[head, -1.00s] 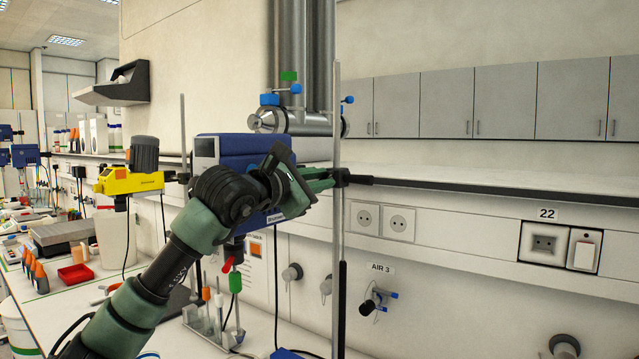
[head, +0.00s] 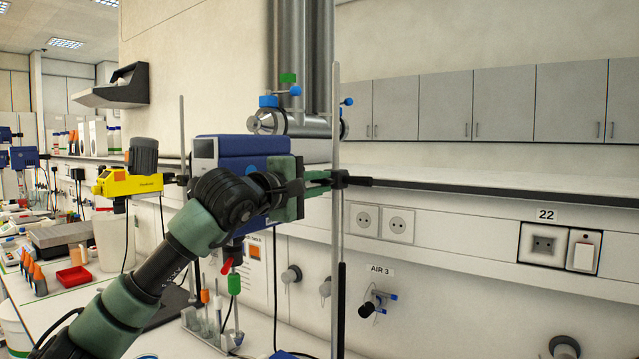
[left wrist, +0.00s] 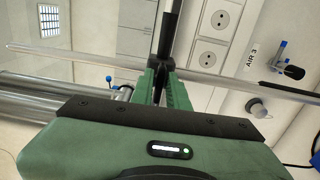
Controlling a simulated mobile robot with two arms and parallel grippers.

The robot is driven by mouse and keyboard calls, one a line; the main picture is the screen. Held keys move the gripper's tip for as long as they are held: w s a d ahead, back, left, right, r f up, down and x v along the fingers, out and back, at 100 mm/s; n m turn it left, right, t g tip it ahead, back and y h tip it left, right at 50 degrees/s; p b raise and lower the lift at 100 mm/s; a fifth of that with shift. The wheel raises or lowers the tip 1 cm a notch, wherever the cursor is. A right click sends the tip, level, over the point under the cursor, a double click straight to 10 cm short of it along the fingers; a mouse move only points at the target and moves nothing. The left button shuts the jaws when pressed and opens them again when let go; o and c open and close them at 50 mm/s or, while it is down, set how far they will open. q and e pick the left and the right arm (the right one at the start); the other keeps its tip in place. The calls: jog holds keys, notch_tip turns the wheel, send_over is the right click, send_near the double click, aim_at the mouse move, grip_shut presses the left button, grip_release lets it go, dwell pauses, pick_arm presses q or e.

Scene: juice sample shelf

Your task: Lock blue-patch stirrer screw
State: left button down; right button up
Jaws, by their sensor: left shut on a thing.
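The blue stirrer (head: 240,148) hangs beside a vertical metal rod (head: 337,120), partly hidden by my left arm. I cannot clearly make out a blue patch. A black clamp with its screw (head: 343,179) sits on the rod, with a dark bar reaching right. My left gripper (head: 328,179) is level with the clamp, its green fingers shut on the black screw part at the rod. The left wrist view shows the fingers (left wrist: 163,72) closing on the black piece (left wrist: 166,45), with the rod crossing behind. The exact grip on the screw is partly hidden. My right gripper is not in view.
A yellow stirrer (head: 130,183) stands on another rod at left. Below my arm is a rack with coloured-capped items (head: 205,318). Wall sockets (head: 382,221) and an air tap (head: 372,303) are at right. A long shelf (head: 500,185) runs behind the rod.

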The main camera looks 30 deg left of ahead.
pick_arm(q)
jog(key=shift+f, duration=0.1)
dwell(0.5)
jog(key=c, duration=1.4)
grip_release()
jog(key=shift+c, duration=0.2)
jog(key=shift+d, duration=0.1)
jog(key=shift+s, duration=0.1)
jog(key=shift+s+b, duration=0.3)
jog(key=s+a+b, duration=0.1)
jog(key=s+b, duration=0.1)
jog(key=s, duration=0.5)
